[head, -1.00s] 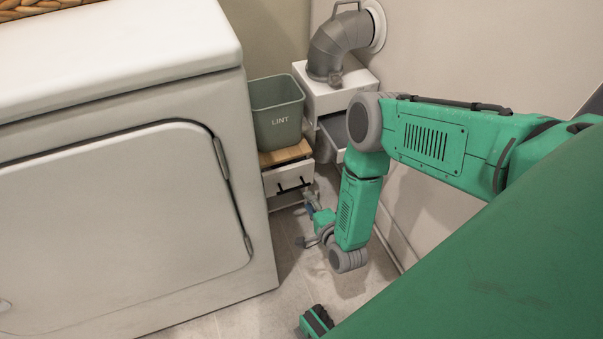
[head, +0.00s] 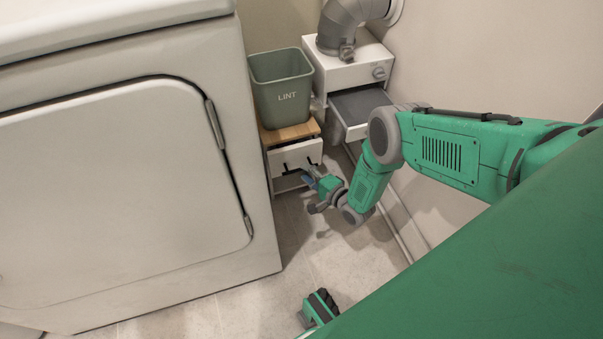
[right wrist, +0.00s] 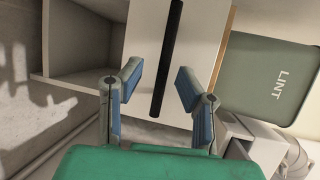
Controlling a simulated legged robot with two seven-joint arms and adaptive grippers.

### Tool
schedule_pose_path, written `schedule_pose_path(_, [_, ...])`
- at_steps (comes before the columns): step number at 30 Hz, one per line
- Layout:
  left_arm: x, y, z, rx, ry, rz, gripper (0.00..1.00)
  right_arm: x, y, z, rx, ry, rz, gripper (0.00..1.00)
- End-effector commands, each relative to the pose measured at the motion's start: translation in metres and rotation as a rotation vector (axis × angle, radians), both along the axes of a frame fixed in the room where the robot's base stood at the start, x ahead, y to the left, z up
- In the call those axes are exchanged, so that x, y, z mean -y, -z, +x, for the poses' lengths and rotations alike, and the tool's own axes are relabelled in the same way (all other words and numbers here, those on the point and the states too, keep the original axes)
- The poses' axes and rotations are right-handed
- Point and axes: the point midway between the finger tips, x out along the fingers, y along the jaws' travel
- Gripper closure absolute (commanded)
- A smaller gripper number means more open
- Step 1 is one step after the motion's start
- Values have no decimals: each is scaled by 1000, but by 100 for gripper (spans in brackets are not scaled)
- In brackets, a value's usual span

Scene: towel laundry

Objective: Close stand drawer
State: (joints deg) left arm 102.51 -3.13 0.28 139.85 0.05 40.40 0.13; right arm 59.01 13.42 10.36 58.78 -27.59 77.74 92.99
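The stand (head: 290,134) has a wooden top and a white drawer (head: 284,159) with a dark bar handle (head: 301,165). A dark gap shows between the drawer front and the top, so the drawer looks partly out; how far is hard to tell. My right gripper (head: 310,177) is just in front of the handle. In the right wrist view, the gripper (right wrist: 159,80) is open and empty, its blue-padded fingers to either side of the black handle (right wrist: 169,55) in the picture. Contact cannot be told.
A green LINT bin (head: 282,88) stands on the stand. Behind right, a white unit (head: 345,72) with a grey duct has its own drawer (head: 362,104) pulled out. A white dryer (head: 120,180) stands close on the left. The floor (head: 270,290) in front is clear.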

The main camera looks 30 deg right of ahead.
Motion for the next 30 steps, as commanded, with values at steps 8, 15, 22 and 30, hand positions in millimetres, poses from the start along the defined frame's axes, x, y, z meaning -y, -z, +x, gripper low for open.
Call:
schedule_pose_path(8, [0,12,0,0,0,0,60,-6,3,24,1,0,-2,69])
schedule_pose_path(15, [0,11,0,0,0,0,60,-5,3,26,1,0,0,69])
schedule_pose_path(22, [0,11,0,0,0,0,60,-5,4,25,0,0,0,100])
schedule_pose_path(30, [0,11,0,0,0,0,60,-4,5,25,-2,2,-1,100])
